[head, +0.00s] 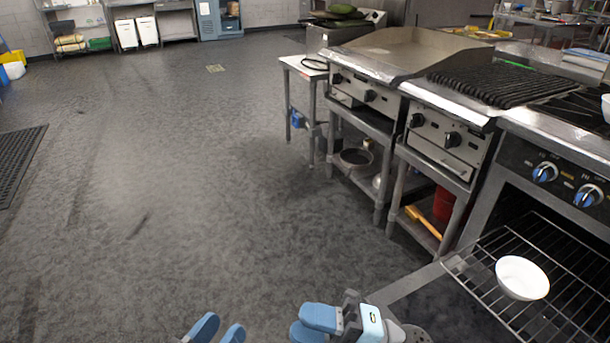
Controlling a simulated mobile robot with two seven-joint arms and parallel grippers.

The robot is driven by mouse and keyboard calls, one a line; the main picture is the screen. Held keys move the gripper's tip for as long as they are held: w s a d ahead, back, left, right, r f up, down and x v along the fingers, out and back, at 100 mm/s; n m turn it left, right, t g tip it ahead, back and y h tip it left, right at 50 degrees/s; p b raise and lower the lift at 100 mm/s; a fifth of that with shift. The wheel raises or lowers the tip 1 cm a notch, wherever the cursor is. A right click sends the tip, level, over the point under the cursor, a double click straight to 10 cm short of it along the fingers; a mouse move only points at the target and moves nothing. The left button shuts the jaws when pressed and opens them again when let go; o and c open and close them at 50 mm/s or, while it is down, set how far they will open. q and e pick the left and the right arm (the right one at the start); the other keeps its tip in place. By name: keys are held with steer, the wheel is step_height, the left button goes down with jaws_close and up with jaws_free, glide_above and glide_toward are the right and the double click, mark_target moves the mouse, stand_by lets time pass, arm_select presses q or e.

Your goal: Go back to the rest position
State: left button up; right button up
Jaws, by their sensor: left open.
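My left gripper (219,331) shows at the bottom edge of the head view as two blue fingertips with a gap between them. It is open and nothing shows between the fingers. My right gripper (308,326) is just to its right, with blue fingers pointing left. Its fingers overlap in this view, so its opening is unclear. Both grippers are over the bare grey floor, apart from the furniture. The rest of both arms is mostly out of view.
A white bowl (522,278) sits on a wire oven rack (560,262) sticking out at the lower right, near my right gripper. A griddle (385,52) and a grill (495,80) line the right side. Open floor (170,180) spreads ahead and left, with a dark mat (15,165) at the left edge.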

steer(key=d+m+t+h+b, duration=0.1)
steer(key=d+m+t+h, duration=0.6)
steer(key=m, duration=0.8)
steer(key=d+m+t+h+b, duration=0.1)
steer(key=d+m+t+h, duration=0.45)
steer(key=m, duration=0.85)
arm_select(q)
step_height(320, 180, up, 6)
steer(key=a+r+g+y+p, duration=0.1)
steer(key=y+p, duration=0.1)
steer(key=p, duration=1.5)
steer(key=s+a+r+g+y+p, duration=0.1)
steer(key=s+a+g+p, duration=0.3)
steer(key=p, duration=1.7)
steer(key=shift+s+a+r+g+y, duration=0.15)
steer(key=shift+a+r+g+y, duration=0.15)
steer(key=shift+a+y, duration=0.7)
arm_select(e)
steer(key=s+d+r+g+h, duration=0.3)
steer(key=s+d+r+h, duration=0.1)
steer(key=d+r+h, duration=0.2)
steer(key=shift+s+d+g, duration=0.25)
steer(key=shift+s+g, duration=0.1)
